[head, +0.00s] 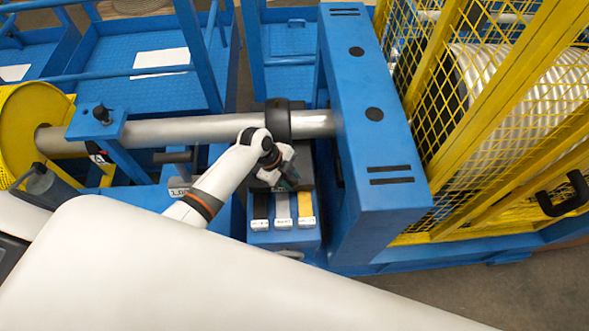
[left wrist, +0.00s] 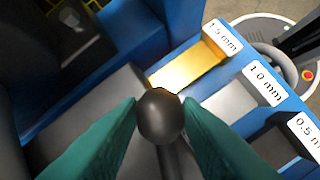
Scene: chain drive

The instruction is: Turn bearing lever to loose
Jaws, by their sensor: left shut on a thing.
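My left gripper (head: 289,180) reaches down beside the dark bearing block under the steel shaft (head: 200,130). In the left wrist view its two teal fingers (left wrist: 160,122) are shut on the dark round knob of the bearing lever (left wrist: 160,108). Part of the lever's rod shows below the knob, between the fingers. In the head view the lever is hidden behind the gripper and wrist. A black ring (head: 277,120) sits around the shaft just above the gripper. I cannot read any loose or tight mark. My right gripper is not in view.
A blue shim holder (head: 285,240) stands just in front of the gripper, with slots labelled 0.5 mm, 1.0 mm and 1.5 mm. A tall blue housing (head: 375,130) rises close on the right, with a yellow mesh guard (head: 470,110) beyond. A yellow drum (head: 35,110) is at left.

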